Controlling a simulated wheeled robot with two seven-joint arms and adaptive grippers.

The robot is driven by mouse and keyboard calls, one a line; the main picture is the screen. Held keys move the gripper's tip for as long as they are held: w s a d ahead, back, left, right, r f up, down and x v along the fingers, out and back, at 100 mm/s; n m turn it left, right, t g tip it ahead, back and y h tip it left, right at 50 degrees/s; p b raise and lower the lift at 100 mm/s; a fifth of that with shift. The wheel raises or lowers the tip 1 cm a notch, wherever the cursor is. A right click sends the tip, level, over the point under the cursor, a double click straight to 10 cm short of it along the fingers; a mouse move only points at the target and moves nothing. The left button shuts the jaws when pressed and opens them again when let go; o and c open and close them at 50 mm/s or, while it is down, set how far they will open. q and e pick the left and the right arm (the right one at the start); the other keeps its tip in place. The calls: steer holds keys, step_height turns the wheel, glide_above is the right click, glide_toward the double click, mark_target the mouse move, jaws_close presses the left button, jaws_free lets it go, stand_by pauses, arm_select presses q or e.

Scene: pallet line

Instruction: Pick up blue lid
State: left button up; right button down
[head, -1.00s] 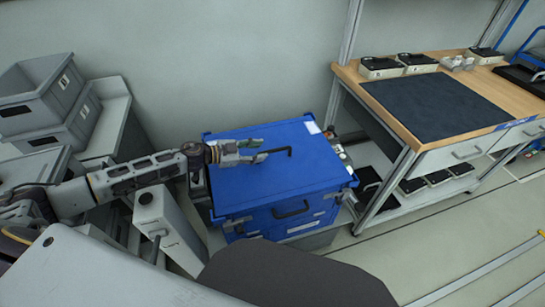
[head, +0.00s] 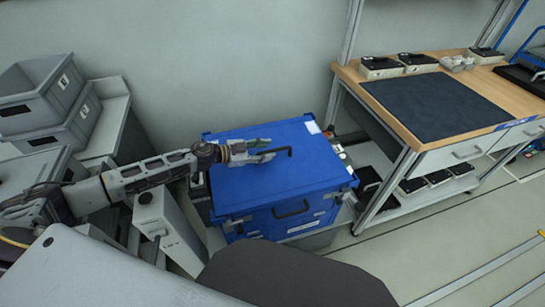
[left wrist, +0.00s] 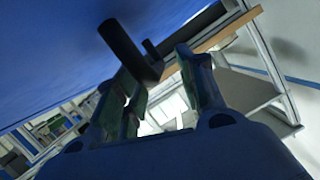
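The blue lid (head: 310,172) lies flat on top of a blue box in the middle of the head view. A black handle (head: 289,152) stands up from its top. My left gripper (head: 262,153) is just above the lid, pointing right, with its fingertips at the handle. In the left wrist view, the two fingers (left wrist: 160,92) are apart and the black handle (left wrist: 128,45) is close to their tips, partly between them. I cannot tell if they touch it. The lid's blue surface (left wrist: 45,50) fills the upper left there. My right gripper is not in view.
The blue box (head: 262,222) has a black front handle. A wooden-topped workbench (head: 400,128) with a dark mat stands to the right. Grey bins (head: 50,95) are stacked at the left. A wall is close behind the box; floor is clear at the lower right.

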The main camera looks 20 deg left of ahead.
mark_target(274, 151)
arm_select(q)
steer(key=shift+x, duration=0.95)
steer(key=shift+w+d+f, duration=0.1)
steer(key=shift+d+f, duration=0.1)
steer(key=shift+d, duration=0.15)
steer(key=shift+w+d+f, duration=0.25)
steer(key=shift+w+d, duration=0.15)
steer(key=shift+d, duration=0.1)
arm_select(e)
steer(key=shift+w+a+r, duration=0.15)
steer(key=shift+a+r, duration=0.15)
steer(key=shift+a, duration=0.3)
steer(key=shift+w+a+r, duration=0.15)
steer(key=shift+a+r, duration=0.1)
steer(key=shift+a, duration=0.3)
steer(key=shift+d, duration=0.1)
